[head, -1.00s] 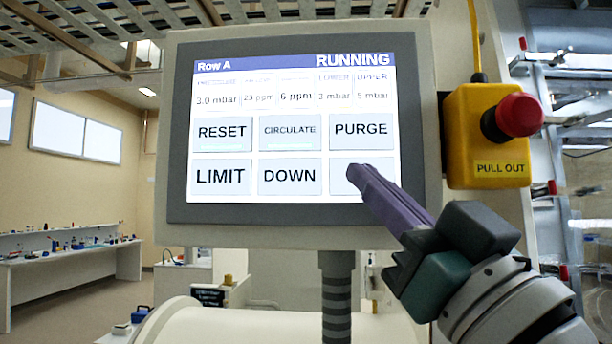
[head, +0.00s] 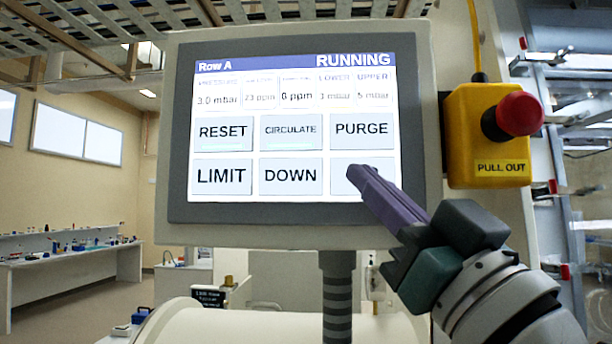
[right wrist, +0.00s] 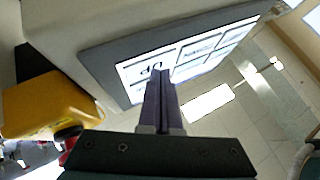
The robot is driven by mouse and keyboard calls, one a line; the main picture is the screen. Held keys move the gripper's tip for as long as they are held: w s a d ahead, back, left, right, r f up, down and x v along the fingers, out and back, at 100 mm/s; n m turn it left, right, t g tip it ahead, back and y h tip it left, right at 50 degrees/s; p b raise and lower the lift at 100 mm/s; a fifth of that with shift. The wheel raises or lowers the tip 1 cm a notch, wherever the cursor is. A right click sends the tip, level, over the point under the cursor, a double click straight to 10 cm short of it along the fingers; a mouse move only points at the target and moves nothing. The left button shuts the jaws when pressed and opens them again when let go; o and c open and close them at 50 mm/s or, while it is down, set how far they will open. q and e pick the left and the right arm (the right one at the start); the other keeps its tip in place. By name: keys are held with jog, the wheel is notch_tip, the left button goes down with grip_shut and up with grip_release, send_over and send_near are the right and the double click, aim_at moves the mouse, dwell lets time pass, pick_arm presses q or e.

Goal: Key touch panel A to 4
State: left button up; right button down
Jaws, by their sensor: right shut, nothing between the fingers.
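The touch panel (head: 300,229) is headed "Row A" and "RUNNING". Its lit screen (head: 291,148) shows 3.0 mbar and small blurred readings; the lower limit's digit is hard to read, the upper looks like 5 mbar. The right wrist view shows the tips (right wrist: 159,78) at the screen (right wrist: 190,55); contact is unclear. My left gripper is out of view.
A yellow box (head: 485,130) with a red knob (head: 519,115) and "PULL OUT" label stands right of the panel, near my right arm. A ribbed post (head: 337,290) carries the panel. A white rounded surface (head: 240,325) lies below. A bench (head: 70,262) is far left.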

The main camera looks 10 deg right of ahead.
dwell(0.5)
jog(key=shift+s+a+p, duration=0.2)
jog(key=shift+s+p, duration=0.1)
jog(key=shift+s, duration=0.4)
jog(key=s, duration=0.2)
jog(key=s+a+p, duration=0.1)
jog(key=s, duration=0.1)
jog(key=shift+s+a, duration=0.2)
jog(key=shift+s, duration=0.2)
dwell(0.4)
